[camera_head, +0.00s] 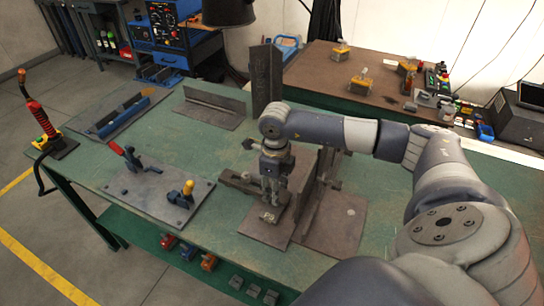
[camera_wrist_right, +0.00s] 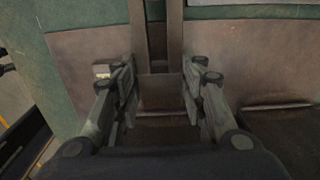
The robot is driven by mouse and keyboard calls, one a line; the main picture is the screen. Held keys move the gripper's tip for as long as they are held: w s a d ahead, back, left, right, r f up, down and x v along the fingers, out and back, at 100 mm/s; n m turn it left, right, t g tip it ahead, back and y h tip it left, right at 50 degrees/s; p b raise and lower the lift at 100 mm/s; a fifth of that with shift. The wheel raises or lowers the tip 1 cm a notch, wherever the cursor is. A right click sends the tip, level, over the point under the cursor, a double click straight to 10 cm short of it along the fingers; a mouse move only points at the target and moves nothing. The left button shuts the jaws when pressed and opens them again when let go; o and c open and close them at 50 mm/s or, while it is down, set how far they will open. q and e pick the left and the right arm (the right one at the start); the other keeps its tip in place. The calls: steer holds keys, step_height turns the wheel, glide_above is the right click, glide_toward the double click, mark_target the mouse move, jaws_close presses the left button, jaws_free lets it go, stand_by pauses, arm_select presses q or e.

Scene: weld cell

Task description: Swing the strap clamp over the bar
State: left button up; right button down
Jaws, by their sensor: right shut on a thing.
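My right gripper (camera_head: 270,190) points down over the fixture on the green table. In the right wrist view its two fingers (camera_wrist_right: 160,90) stand on either side of a dark slotted strap clamp (camera_wrist_right: 137,35) and are shut on it. The strap clamp (camera_head: 236,183) also shows in the head view as a low dark bar reaching left from the gripper. An upright dark plate, perhaps the bar (camera_head: 312,197), stands just right of the gripper on brown base plates (camera_head: 268,234). The fingers hide part of the clamp. My left gripper is in neither view.
A grey plate (camera_head: 150,190) with red and yellow-handled toggle clamps lies to the left. An angle piece (camera_head: 212,105) and a tall dark block (camera_head: 265,75) stand behind. A brown table (camera_head: 320,75) is at the back.

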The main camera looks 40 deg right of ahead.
steer(key=c, duration=1)
jaws_free()
steer(key=shift+r, duration=0.15)
step_height(320, 180, up, 12)
